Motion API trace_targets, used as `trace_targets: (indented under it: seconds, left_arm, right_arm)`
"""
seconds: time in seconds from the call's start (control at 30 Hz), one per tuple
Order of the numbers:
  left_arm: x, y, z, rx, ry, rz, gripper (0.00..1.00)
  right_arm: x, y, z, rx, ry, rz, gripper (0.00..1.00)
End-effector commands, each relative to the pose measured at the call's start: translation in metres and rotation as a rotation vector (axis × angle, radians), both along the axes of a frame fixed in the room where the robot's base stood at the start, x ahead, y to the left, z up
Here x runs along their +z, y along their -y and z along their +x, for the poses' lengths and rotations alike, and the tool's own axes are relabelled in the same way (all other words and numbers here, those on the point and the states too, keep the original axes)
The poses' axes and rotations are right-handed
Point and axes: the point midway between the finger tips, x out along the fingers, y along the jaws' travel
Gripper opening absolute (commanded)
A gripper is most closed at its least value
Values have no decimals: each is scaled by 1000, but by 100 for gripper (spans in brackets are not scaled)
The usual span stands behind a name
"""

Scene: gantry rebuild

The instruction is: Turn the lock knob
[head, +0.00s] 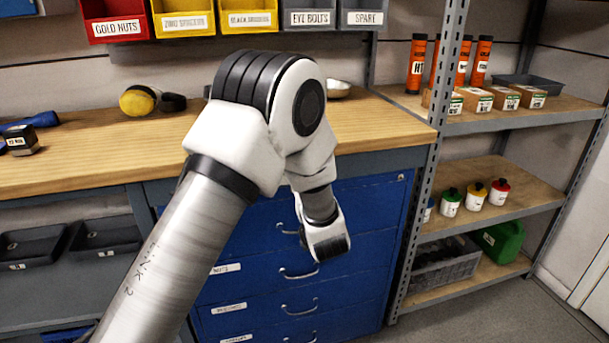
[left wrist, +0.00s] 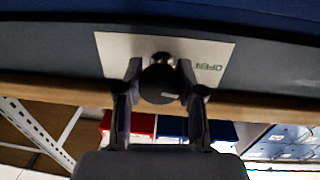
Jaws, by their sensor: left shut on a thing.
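In the left wrist view the dark round lock knob (left wrist: 160,84) stands on a pale plate (left wrist: 118,48) with green lettering that reads OPEN, upside down in this picture. The plate is on the dark strip between the wooden bench edge and the blue front. My left gripper (left wrist: 160,75) has one finger on each side of the knob and is shut on it. In the head view my left arm reaches to the blue drawer cabinet (head: 352,218). There the arm hides the knob, and the fingertips cannot be made out. My right gripper is in neither view.
The wooden bench top (head: 90,155) runs above the drawers, with yellow ear defenders (head: 138,100) on it. Labelled bins (head: 185,18) hang behind. A metal shelf unit (head: 425,170) with bottles and boxes stands close on the right. Open floor (head: 500,305) lies at lower right.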

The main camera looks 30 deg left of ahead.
Motion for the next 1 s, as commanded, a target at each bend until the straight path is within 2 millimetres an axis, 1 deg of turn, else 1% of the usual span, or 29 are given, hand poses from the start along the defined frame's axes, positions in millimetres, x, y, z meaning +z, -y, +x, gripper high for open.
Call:
trace_targets:
  seconds: [0.03, 0.4, 0.7, 1.0]
  left_arm:
    - [6, 0, 0, 0, -25, 19, 3]
    - [8, 0, 0, -1, -275, 234, 3]
    - [7, -1, -1, -1, -492, 420, 3]
    - [7, -1, -1, -1, -707, 605, 3]
  right_arm:
    - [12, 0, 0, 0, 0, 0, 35]
    - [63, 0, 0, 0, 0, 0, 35]
    - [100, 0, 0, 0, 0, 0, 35]
    - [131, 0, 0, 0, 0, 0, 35]
